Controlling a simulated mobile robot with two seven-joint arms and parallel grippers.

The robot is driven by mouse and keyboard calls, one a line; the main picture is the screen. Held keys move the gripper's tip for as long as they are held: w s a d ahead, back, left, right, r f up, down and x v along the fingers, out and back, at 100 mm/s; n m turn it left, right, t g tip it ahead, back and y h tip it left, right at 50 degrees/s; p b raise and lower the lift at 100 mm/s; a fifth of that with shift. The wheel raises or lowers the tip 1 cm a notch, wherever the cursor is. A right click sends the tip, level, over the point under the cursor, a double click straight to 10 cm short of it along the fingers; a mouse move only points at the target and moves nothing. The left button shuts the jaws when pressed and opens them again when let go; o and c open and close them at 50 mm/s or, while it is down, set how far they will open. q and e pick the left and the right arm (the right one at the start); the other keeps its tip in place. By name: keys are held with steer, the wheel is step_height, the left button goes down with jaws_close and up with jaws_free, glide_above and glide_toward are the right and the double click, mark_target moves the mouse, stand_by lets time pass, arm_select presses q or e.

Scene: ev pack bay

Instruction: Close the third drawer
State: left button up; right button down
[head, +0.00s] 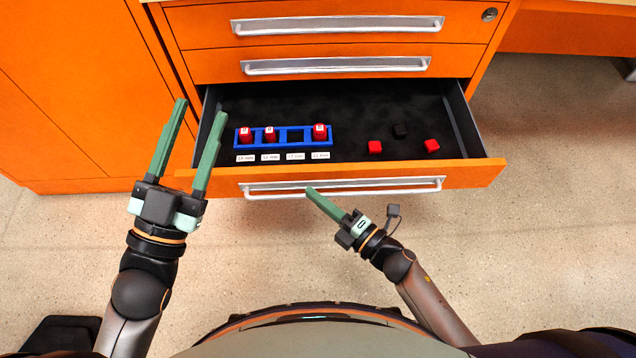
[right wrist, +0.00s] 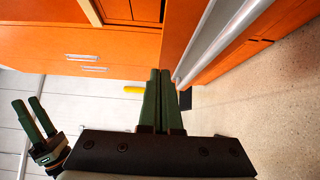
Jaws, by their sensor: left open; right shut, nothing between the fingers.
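The third drawer (head: 345,181) of the orange cabinet is pulled open, with a silver bar handle (head: 400,184) along its front. My right gripper (head: 310,190) is shut and empty, with its fingertips at the handle bar near its middle; I cannot tell if they touch. In the right wrist view my right gripper's fingers (right wrist: 160,75) are together beside the silver handle (right wrist: 210,45). My left gripper (head: 201,108) is open and empty, over the drawer's left front corner, its fingers pointing toward the cabinet. It also shows in the right wrist view (right wrist: 28,105).
Two shut drawers (head: 330,65) are above. An orange cabinet (head: 80,100) stands at left. The floor (head: 540,240) at right is clear.

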mark_target(304, 172)
arm_select(q)
steer(key=shift+s+d+r+m+t+h, duration=0.1)
steer(key=shift+s+r+m+t+h, duration=0.25)
steer(key=shift+r, duration=0.4)
steer(key=shift+s+d+r+m+t+h, duration=0.15)
steer(key=shift+s+r+m+h, duration=0.25)
steer(key=shift+r+h, duration=0.25)
arm_select(e)
steer(key=shift+w+d, duration=0.15)
steer(key=shift+w, duration=1.55)
arm_select(q)
steer(key=shift+a, duration=0.1)
arm_select(e)
steer(key=shift+w, duration=0.1)
